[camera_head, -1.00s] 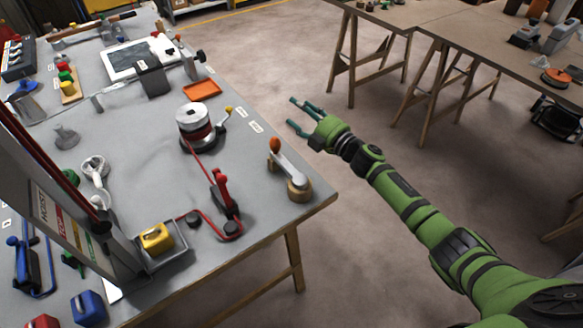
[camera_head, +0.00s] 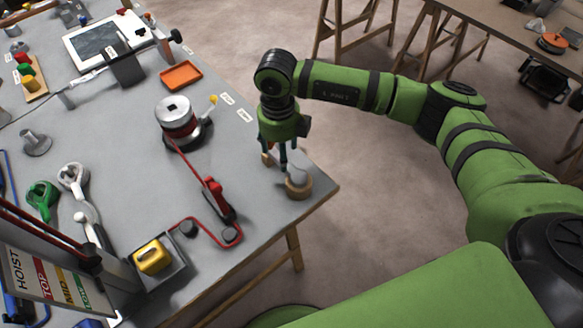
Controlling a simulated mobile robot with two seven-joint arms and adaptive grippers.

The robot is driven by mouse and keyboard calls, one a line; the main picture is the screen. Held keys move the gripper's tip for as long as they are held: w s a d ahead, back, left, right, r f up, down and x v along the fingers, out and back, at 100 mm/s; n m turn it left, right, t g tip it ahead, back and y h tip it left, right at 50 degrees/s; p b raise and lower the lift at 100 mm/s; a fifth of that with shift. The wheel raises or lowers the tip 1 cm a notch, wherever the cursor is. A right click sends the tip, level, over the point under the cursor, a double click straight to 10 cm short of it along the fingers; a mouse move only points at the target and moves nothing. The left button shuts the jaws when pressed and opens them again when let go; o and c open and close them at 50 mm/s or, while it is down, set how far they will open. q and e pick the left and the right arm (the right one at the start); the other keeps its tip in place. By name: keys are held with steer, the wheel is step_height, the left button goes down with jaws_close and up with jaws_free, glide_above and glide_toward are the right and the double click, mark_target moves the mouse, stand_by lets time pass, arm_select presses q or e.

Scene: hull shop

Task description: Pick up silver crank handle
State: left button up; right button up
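The silver crank handle (camera_head: 297,172) is at the right corner of the grey workbench (camera_head: 120,190). One end sits on a round wooden base (camera_head: 298,188), and an orange knob (camera_head: 267,158) shows at its other end. My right gripper (camera_head: 281,162) points down directly over the handle, with its dark fingers at the handle's arm. The fingers and wrist hide much of the handle. I cannot tell whether they are closed on it. My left gripper is not in view.
A silver-and-red drum (camera_head: 178,120) with a yellow-knobbed crank and a red lever (camera_head: 217,196) stand left of the gripper. An orange tray (camera_head: 181,75) lies behind. A grey box with a yellow block (camera_head: 152,256) is near the front. Open floor lies right of the bench.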

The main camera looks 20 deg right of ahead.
mark_target(299, 178)
steer(key=f, duration=0.2)
steer(key=f+p, duration=0.1)
steer(key=shift+s+d+f, duration=0.15)
steer(key=shift+s+f, duration=0.05)
steer(key=shift+s, duration=0.1)
steer(key=shift+f, duration=0.3)
jaws_close()
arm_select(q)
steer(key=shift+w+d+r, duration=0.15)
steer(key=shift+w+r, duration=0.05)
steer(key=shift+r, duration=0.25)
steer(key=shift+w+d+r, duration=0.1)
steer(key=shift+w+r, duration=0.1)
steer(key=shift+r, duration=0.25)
arm_select(e)
steer(key=shift+w+r, duration=0.1)
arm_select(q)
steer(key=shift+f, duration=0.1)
arm_select(e)
steer(key=shift+r, duration=0.1)
